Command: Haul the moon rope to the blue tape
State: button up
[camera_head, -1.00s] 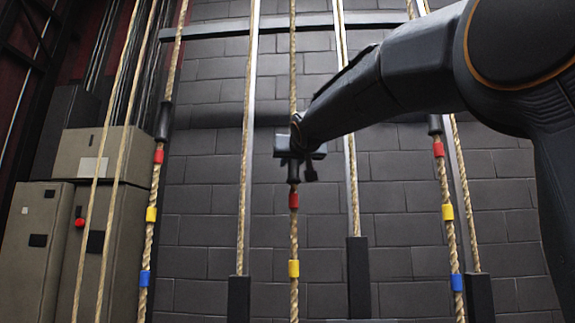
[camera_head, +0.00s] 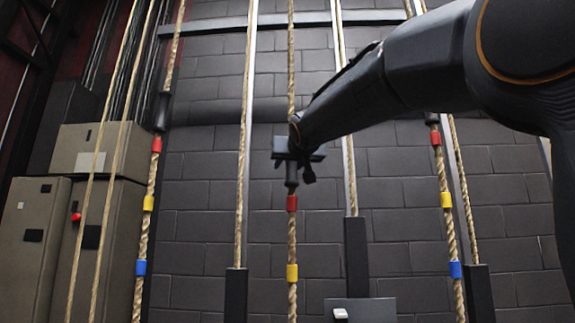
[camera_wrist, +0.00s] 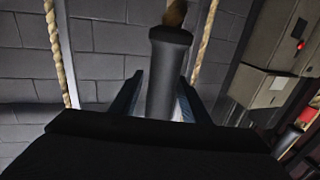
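Three ropes each have a dark sleeve and coloured tape bands. On the middle rope (camera_head: 292,240), my gripper (camera_head: 298,155) is shut around the dark sleeve, which also shows between the fingers in the wrist view (camera_wrist: 168,75). Below it are red tape (camera_head: 292,203) and yellow tape (camera_head: 292,272); no blue band shows on this rope within the view. The left rope (camera_head: 152,175) has blue tape (camera_head: 141,267), and the right rope (camera_head: 441,168) has blue tape (camera_head: 455,269). No moon sign is legible.
Plain ropes run into dark posts (camera_head: 236,295) (camera_head: 357,270) between the banded ropes. A dark panel with a white piece (camera_head: 340,313) stands at the bottom. Grey cabinets (camera_head: 100,230) with a red button (camera_head: 76,217) are at left. A brick wall stands behind.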

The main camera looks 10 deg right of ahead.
jog(key=s, duration=0.8)
jog(key=shift+a, duration=0.2)
dwell(0.9)
